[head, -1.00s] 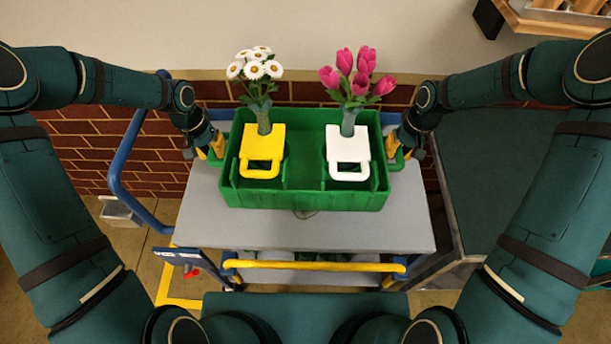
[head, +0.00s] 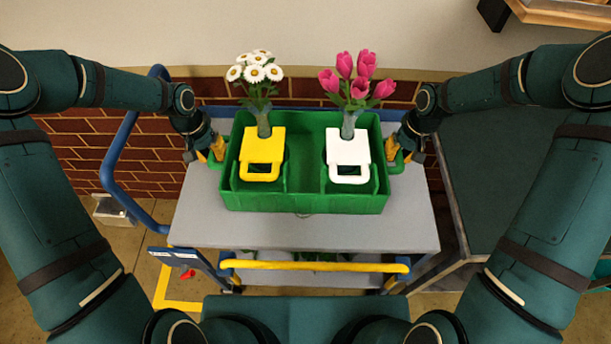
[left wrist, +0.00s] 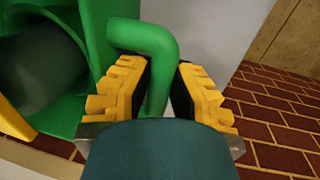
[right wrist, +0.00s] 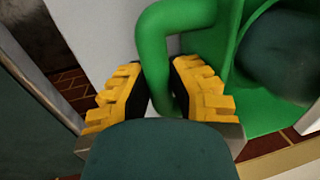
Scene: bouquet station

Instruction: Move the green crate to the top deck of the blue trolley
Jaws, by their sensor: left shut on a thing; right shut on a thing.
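The green crate (head: 305,201) is over the grey top deck (head: 305,232) of the blue trolley (head: 128,148) in the head view, upright and level. I cannot tell whether its base touches the deck. It holds a yellow-tagged bucket (head: 263,143) of white daisies and a white-tagged bucket (head: 348,150) of pink tulips. My left gripper (head: 215,152) is shut on the crate's left handle, a green bar also seen in the left wrist view (left wrist: 150,42). My right gripper (head: 394,152) is shut on the right handle, also seen in the right wrist view (right wrist: 153,45).
A dark table (head: 500,170) stands close on the right. A yellow bar (head: 315,267) runs along the trolley's front, with a lower shelf beneath. A brick wall (head: 70,150) is behind. Bare deck shows in front of the crate.

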